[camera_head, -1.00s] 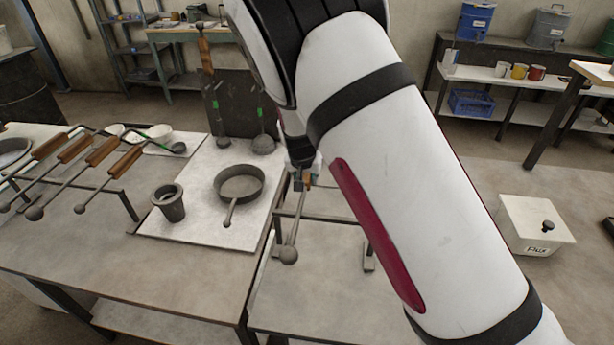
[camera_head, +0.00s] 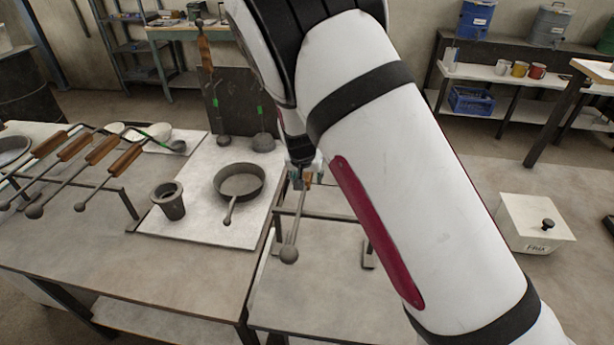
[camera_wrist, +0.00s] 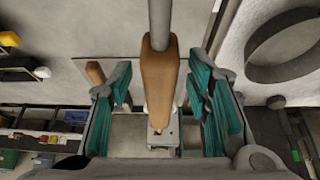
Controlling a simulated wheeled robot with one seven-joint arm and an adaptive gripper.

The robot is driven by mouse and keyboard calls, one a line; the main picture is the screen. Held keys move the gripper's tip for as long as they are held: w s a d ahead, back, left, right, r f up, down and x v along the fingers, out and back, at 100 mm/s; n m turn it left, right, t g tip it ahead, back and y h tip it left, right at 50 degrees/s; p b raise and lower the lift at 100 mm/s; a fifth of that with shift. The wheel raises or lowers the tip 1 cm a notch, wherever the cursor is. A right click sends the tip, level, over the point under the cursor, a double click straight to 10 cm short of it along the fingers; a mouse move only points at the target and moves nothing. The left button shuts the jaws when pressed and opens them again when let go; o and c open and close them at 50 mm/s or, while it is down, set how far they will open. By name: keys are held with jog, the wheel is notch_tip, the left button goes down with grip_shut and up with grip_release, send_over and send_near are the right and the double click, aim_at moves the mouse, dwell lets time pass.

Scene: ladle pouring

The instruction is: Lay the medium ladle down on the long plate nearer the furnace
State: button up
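A ladle with a wooden handle (camera_wrist: 158,75), a grey rod (camera_head: 299,215) and a small round bowl (camera_head: 289,255) lies at the stand right of the casting table. Its rod crosses the stand's near long plate (camera_head: 330,216), with the bowl on the near side. Whether the rod touches the plate I cannot tell. A far long plate (camera_head: 342,188) runs behind it, partly hidden by my arm. My gripper (camera_head: 304,177) is around the handle; in the wrist view its teal fingers (camera_wrist: 160,105) stand apart, with gaps on both sides. The furnace cannot be made out.
Several wooden-handled ladles (camera_head: 98,150) lie on a rack at left. A crucible (camera_head: 169,201) and a round pan (camera_head: 239,182) stand on a white board (camera_head: 205,228). A lidded box (camera_head: 534,224) is at right.

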jog(key=shift+s+f, duration=0.1)
jog(key=w+p+v, duration=0.1)
jog(key=v, duration=0.8)
jog(key=w+r+p+v, duration=0.1)
jog(key=p+v, duration=0.1)
jog(key=v, duration=0.7)
jog(key=shift+w+d+r+p, duration=0.2)
jog(key=shift+w+r+p, duration=0.1)
jog(key=shift+r, duration=0.1)
